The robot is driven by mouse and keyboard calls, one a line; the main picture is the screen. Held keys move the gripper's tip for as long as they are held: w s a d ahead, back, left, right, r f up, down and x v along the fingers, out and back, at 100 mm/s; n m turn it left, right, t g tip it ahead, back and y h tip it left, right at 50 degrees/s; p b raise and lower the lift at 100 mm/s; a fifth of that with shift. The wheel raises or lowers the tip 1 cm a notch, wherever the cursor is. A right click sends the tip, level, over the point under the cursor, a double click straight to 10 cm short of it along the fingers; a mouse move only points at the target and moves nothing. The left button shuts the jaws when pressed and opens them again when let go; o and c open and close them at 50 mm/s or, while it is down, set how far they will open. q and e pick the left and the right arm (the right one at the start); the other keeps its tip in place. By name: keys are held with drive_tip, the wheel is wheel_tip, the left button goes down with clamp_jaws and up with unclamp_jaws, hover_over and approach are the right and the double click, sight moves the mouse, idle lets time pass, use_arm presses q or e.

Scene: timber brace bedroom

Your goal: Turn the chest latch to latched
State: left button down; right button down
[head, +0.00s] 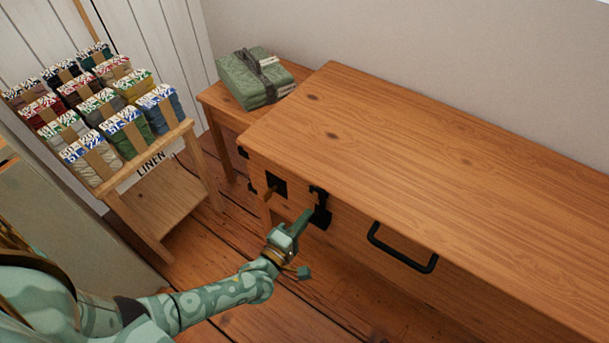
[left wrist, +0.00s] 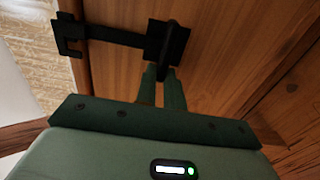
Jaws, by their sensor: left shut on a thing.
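The wooden chest (head: 420,150) stands at the right of the head view, with its black latch (head: 321,214) on the front face near the left end. In the left wrist view the latch has a black block (left wrist: 168,42) and a flat bar (left wrist: 115,36) running left to a black hooked bracket (left wrist: 68,35). I cannot tell if the bar sits fully in the bracket. My left gripper (head: 304,218) is shut on the latch. My right gripper is out of view.
A black handle (head: 402,260) sticks out from the chest front, right of the latch. A dark square plate (head: 276,184) is left of it. A small table (head: 215,97) with a green bundle (head: 252,78) stands behind. A yarn rack (head: 160,190) stands left.

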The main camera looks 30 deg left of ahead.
use_arm(q)
drive_tip(key=shift+s+f, duration=0.1)
drive_tip(key=shift+f, duration=0.05)
drive_tip(key=c, duration=1.6)
unclamp_jaws()
drive_tip(key=shift+o, duration=0.5)
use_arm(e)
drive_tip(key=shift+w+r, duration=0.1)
